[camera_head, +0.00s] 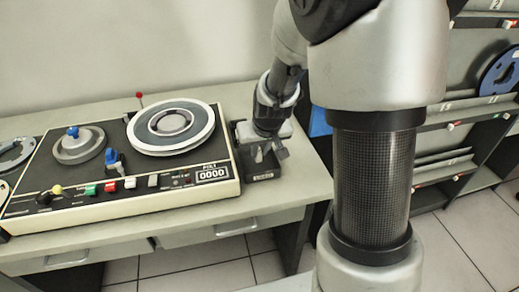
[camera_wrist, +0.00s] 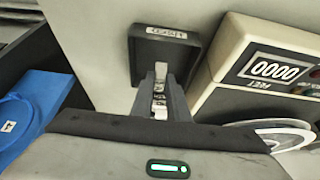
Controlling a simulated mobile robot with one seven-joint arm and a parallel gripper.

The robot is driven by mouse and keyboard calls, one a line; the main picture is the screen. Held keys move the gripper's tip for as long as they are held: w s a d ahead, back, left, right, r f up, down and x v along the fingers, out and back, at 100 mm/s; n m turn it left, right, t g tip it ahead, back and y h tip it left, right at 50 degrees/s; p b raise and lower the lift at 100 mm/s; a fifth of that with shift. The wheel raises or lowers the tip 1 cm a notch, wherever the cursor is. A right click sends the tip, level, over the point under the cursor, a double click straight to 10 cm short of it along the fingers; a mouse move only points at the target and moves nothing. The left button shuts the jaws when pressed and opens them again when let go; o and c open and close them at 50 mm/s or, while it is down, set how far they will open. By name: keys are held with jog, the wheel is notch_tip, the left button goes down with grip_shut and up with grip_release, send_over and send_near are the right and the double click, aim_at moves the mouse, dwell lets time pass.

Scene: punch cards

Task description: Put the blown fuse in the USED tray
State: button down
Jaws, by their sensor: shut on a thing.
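The USED tray (camera_head: 264,177) is a small dark open box on the desk, just right of the tape machine. In the wrist view the tray (camera_wrist: 139,48) shows beyond my fingertips, with its white label upside down. My gripper (camera_head: 267,153) is over the tray in the head view, pointing down. In the wrist view my gripper (camera_wrist: 160,88) is shut on a small, slim, light-coloured thing, seemingly the fuse (camera_wrist: 160,72), whose end shows between the fingertips. The fuse is too small to make out in the head view. I cannot tell its exact height above the tray floor.
The tape machine (camera_head: 120,165), with reels, knobs and a 0000 counter, stands close left of the tray. The desk (camera_head: 300,185) has a little clear surface right of the tray. A blue thing (camera_wrist: 28,115) is at the wrist view's left. Shelves (camera_head: 455,115) stand at right.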

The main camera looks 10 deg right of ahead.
aim_at(260, 153)
jog(key=shift+f+b, duration=1.1)
jog(key=shift+f, duration=0.15)
jog(key=c, duration=1.6)
grip_release()
jog(key=shift+r, duration=0.1)
jog(key=shift+c, duration=1.3)
notch_tip(260, 153, up, 8)
jog(key=p, duration=0.6)
